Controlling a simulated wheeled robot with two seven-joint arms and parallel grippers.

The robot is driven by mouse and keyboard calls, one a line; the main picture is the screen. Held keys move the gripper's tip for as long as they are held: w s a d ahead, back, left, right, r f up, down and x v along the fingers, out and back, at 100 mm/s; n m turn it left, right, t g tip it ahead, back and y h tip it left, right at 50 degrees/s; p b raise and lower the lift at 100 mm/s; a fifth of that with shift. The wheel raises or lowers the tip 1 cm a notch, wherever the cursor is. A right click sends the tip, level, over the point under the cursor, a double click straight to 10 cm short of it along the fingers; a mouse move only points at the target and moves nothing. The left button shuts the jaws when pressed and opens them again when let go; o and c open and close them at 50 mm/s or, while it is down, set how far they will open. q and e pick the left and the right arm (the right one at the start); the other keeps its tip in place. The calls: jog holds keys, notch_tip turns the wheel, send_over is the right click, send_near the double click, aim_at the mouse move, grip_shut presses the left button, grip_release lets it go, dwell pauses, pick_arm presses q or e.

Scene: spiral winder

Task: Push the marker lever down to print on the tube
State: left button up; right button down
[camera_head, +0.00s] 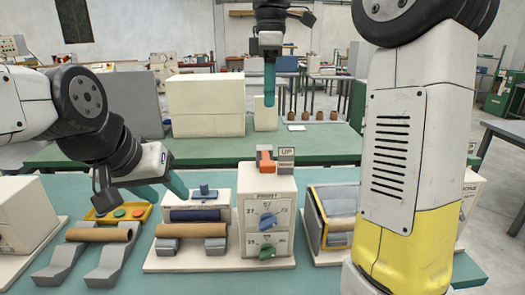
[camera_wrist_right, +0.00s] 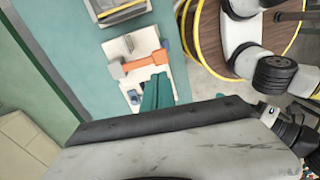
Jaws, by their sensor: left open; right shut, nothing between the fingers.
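The orange marker lever (camera_head: 265,160) sits on top of the cream machine (camera_head: 267,225), next to a grey plate reading "UP". It also shows in the right wrist view (camera_wrist_right: 138,63). A brown tube (camera_head: 190,230) lies across the machine's base at the left of the dials. Another brown tube (camera_head: 98,234) rests on grey cradles (camera_head: 55,264). My right gripper (camera_head: 269,98) is shut and empty, pointing down above the lever in the picture; its teal fingers (camera_wrist_right: 155,92) appear just below the lever in the right wrist view. My left gripper (camera_head: 163,188) is open and empty beside the machine.
A yellow tray (camera_head: 118,222) with coloured buttons lies behind the left tube. A yellow-edged box (camera_head: 325,238) stands right of the machine, partly behind my right arm. A green table (camera_head: 330,142) with cream boxes (camera_head: 206,105) is behind.

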aim_at(267, 163)
jog(key=shift+w+a+r+n, duration=0.15)
jog(key=shift+w+a+n, duration=0.1)
jog(key=shift+w+n, duration=0.15)
jog(key=f, duration=0.4)
jog(key=s+f, duration=0.1)
jog(key=f, duration=0.4)
jog(key=s+f, duration=0.1)
jog(key=f, duration=0.4)
